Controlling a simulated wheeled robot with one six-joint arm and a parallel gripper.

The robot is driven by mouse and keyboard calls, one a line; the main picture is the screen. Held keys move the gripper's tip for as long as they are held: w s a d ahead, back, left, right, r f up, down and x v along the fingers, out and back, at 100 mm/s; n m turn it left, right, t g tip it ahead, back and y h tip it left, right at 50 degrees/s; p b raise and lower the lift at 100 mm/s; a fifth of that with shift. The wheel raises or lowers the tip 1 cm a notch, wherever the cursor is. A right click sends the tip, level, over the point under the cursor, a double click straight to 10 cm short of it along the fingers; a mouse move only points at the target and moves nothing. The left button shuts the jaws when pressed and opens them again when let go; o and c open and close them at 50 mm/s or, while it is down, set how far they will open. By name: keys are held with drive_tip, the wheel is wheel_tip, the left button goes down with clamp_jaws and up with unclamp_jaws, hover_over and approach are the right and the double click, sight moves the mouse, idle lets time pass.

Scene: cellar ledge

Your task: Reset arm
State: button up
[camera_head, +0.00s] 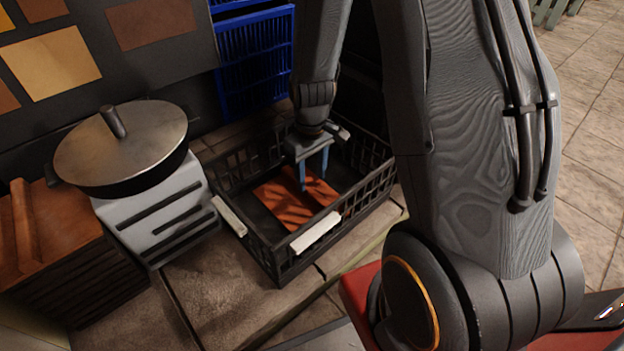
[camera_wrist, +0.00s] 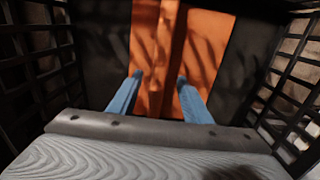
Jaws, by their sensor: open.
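My gripper (camera_head: 315,180) hangs down inside a black open crate (camera_head: 280,262) on the stone ledge. Its two blue fingers are apart, and they also show in the wrist view (camera_wrist: 155,85). An orange-brown board-like thing (camera_head: 285,208) lies in the crate, below my fingers; in the wrist view it (camera_wrist: 207,50) has a raised strip along its middle. The fingertips appear over it, and I cannot tell whether they touch it. Nothing shows gripped between the fingers. My arm covers part of the crate's far right side.
A lidded pan (camera_head: 120,150) sits on a white-grey slotted box (camera_head: 165,215) left of the crate. A brown wooden crate (camera_head: 50,255) stands at far left. A blue crate (camera_head: 255,60) is behind. Crate walls (camera_wrist: 290,90) surround my gripper. Tiled floor (camera_head: 590,130) is clear at right.

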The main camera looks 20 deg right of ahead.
drive_tip(key=shift+r+p, duration=0.8)
drive_tip(key=shift+r, duration=1)
drive_tip(key=s+a+r+n+y+p, duration=0.1)
drive_tip(key=s+a+r+p, duration=0.2)
drive_tip(key=s+a+r, duration=0.65)
drive_tip(key=s+a+r+n+p, duration=0.1)
drive_tip(key=s+a+r+p, duration=0.35)
drive_tip(key=a+r, duration=0.85)
drive_tip(key=s+r+n+p, duration=0.1)
drive_tip(key=s+r, duration=0.8)
drive_tip(key=s, duration=0.3)
drive_tip(key=d+r+m+p, duration=0.2)
drive_tip(key=d+r+p, duration=0.4)
drive_tip(key=r+p, duration=0.3)
drive_tip(key=d+r+m+p, duration=0.2)
drive_tip(key=d+r+p, duration=0.5)
drive_tip(key=p, duration=0.8)
drive_tip(key=d+r+m+h+p, duration=0.1)
drive_tip(key=d+r+m+p, duration=0.1)
drive_tip(key=d+r+p, duration=0.4)
wheel_tip(320, 180, up, 6)
drive_tip(key=p, duration=0.7)
drive_tip(key=shift+d+m, duration=0.3)
